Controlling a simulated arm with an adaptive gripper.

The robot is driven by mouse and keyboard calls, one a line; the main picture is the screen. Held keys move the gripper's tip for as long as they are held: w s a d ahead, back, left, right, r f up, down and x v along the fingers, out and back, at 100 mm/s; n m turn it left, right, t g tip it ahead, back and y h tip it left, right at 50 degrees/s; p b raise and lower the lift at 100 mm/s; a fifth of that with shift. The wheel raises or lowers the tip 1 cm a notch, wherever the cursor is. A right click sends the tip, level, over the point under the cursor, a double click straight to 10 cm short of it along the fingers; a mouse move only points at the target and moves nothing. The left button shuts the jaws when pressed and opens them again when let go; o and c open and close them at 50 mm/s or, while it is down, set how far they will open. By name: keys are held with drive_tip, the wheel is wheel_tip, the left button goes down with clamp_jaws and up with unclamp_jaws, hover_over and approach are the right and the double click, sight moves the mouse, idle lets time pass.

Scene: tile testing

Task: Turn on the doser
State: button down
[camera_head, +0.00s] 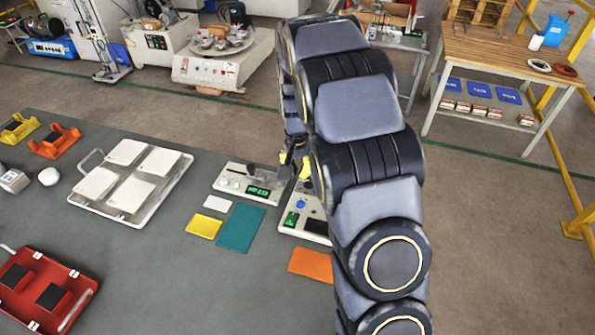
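Two white devices with controls sit on the grey-green table in the head view, and I cannot tell for sure which is the doser. The left white device (225,181) has a lit green display. The right white device (302,234) has a blue round button (301,204), a green switch (291,219) and a dark panel; my arm hides its right part. My gripper (293,172) is dark and sits above the gap between the devices, over their far side. My arm partly covers it, so its fingers and any contact are unclear.
A white tray (75,199) with several white tiles lies left. A red tray (72,305) is at the lower left. Yellow (204,226), teal (241,228) and orange (311,264) flat pieces lie in front of the devices. A wooden workbench (490,52) stands back right.

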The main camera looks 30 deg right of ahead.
sight(293, 220)
drive_tip(key=shift+a, duration=0.1)
drive_tip(key=shift+s+a+r+g+y, duration=0.35)
drive_tip(key=shift+s+a+g+y, duration=0.05)
drive_tip(key=shift+g+y, duration=0.4)
drive_tip(key=shift+f, duration=0.1)
drive_tip(key=f, duration=0.4)
drive_tip(key=s+a+f, duration=0.1)
drive_tip(key=f, duration=0.8)
drive_tip(key=shift+s+a+f, duration=0.2)
drive_tip(key=shift+s+f, duration=0.05)
drive_tip(key=shift+f, duration=0.15)
drive_tip(key=shift+f, duration=0.1)
